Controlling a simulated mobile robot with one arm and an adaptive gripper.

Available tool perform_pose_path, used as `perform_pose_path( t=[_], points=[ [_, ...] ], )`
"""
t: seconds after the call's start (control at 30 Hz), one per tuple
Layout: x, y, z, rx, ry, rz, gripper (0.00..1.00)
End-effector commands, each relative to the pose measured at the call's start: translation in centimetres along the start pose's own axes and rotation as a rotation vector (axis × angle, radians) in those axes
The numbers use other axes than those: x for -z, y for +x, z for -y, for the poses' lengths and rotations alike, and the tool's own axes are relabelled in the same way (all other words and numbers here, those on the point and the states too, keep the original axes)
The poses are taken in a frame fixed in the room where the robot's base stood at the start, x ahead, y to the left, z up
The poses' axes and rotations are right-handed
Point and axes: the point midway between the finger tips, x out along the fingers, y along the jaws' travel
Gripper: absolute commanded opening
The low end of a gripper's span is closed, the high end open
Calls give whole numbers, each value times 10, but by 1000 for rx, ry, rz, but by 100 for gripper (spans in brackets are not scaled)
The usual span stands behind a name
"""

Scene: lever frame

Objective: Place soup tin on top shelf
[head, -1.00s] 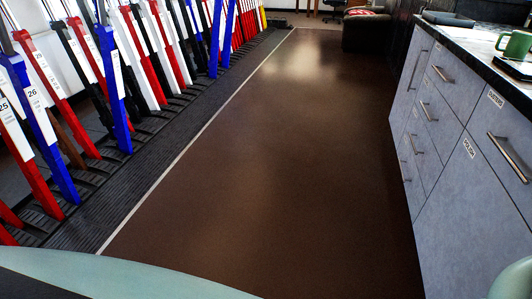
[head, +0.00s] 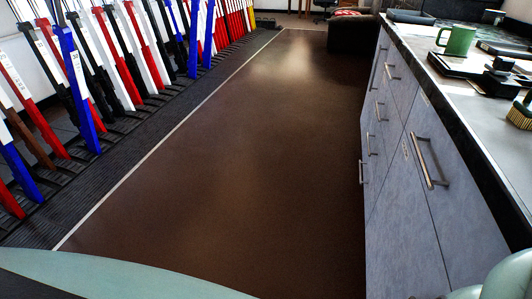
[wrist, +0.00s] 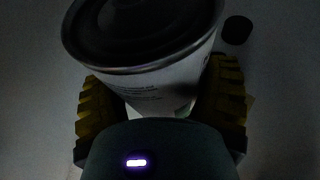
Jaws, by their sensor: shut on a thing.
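The soup tin (wrist: 150,85) fills the upper middle of the dark wrist view. It has a pale printed label and a dark lid with a metal rim. My gripper (wrist: 162,105) is shut on it, with ribbed yellow pads against its left and right sides. The lower part of the tin is hidden by my gripper's body. Neither the tin nor my gripper shows in the head view. No shelf can be made out in either view.
Brown floor (head: 240,160) runs clear ahead. A row of coloured levers (head: 75,75) stands along the left. Grey drawer cabinets (head: 405,190) line the right. Their counter holds a green mug (head: 459,41), dark trays and a brush (head: 520,112). A dark sofa (head: 350,36) stands far back.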

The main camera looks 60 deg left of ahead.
Motion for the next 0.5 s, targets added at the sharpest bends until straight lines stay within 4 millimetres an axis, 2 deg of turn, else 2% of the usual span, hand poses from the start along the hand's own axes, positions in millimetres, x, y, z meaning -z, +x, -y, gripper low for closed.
perform_pose_path(
  t=[0.03,0.13,0.3,0.4,0.5],
  points=[
    [17,-12,3,9,8,-4,32],
    [34,-33,3,6,3,-1,32],
    [47,-57,-4,-11,-12,9,32],
    [48,-60,-8,-22,-18,12,32],
    [43,-50,-9,-27,-22,17,32]
  ],
)
